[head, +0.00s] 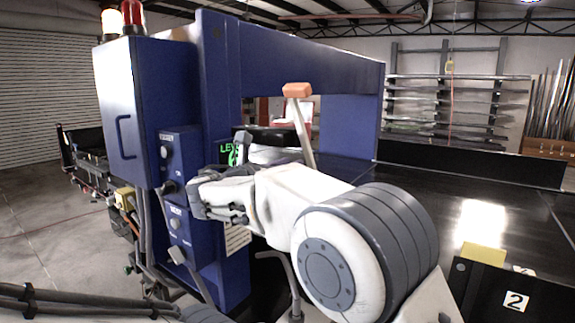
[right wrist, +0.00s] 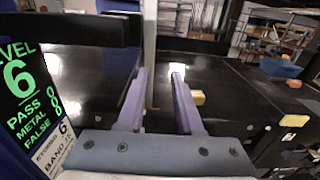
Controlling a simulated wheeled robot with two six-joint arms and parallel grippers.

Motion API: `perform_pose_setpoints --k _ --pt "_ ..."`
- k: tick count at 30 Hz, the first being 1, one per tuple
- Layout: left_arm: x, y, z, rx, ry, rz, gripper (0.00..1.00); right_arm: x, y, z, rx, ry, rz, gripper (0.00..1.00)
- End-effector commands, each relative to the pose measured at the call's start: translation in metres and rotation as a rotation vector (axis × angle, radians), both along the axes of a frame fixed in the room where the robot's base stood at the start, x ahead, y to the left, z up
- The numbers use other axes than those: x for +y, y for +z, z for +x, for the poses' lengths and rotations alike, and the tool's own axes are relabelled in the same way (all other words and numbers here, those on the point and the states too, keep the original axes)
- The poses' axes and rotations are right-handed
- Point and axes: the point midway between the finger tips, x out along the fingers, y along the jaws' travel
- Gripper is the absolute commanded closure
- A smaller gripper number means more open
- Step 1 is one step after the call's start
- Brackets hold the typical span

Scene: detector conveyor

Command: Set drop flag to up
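A pale lever with an orange block on top (head: 297,90) stands tilted behind my right arm; it may be the drop flag, but no label shows. Its lower end is hidden by the arm. My right gripper (head: 200,192) is in front of the blue detector's control boxes, pointing left in the head view. My left gripper is not in view; only dark arm parts show at the lower left.
The blue detector arch (head: 290,55) spans the black conveyor belt (head: 440,195). Control boxes (head: 180,222) with knobs and levers sit on its side. A green-lettered display (right wrist: 25,90) reads level 6.

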Motion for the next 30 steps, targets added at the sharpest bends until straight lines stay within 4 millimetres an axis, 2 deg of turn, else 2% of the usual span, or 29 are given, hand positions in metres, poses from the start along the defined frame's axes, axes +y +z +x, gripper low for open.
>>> perform_pose_setpoints --k 1,2,3,30 --pt "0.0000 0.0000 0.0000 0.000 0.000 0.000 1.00 0.0001 0.0001 -0.0001 0.000 0.000 0.000 0.88" --pt "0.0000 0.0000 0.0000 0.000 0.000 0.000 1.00 0.0001 0.0001 -0.0001 0.000 0.000 0.000 0.99" --pt "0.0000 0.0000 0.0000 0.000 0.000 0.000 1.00 0.0001 0.0002 -0.0002 0.000 0.000 0.000 1.00" --pt "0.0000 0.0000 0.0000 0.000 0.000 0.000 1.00 0.0001 0.0002 -0.0002 0.000 0.000 0.000 1.00"
